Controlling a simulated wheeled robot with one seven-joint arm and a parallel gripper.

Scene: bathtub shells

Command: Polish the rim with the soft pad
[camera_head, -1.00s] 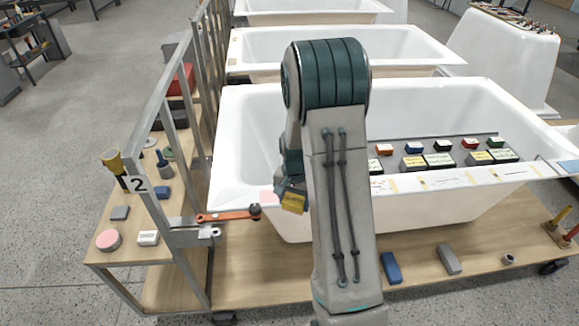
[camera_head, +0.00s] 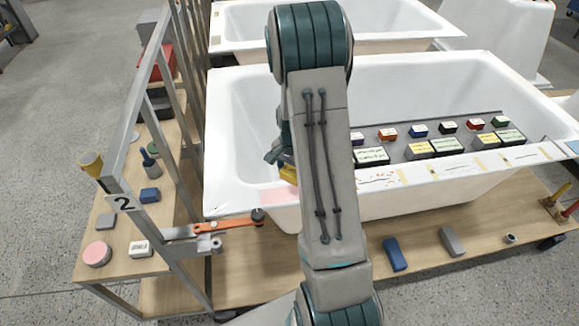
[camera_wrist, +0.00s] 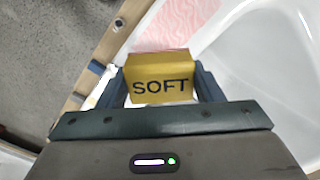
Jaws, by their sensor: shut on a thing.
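My gripper (camera_wrist: 160,90) is shut on the yellow soft pad (camera_wrist: 162,65), which is marked SOFT and sits between its two fingers in the wrist view. In the head view my arm hides most of the gripper, and only a bit of the yellow pad (camera_head: 288,174) shows. The white bathtub (camera_head: 228,130) stands in front of me. Its near rim carries a pink patch (camera_head: 265,195), which shows as a pink wavy-striped area (camera_wrist: 185,20) in the wrist view, beyond the pad. I cannot tell whether the pad touches the rim.
A metal rail frame with a "2" tag (camera_head: 124,203) stands left of the tub. An orange-handled tool (camera_head: 212,228) is at its clamp. A blue block (camera_head: 395,254) lies on the wooden deck.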

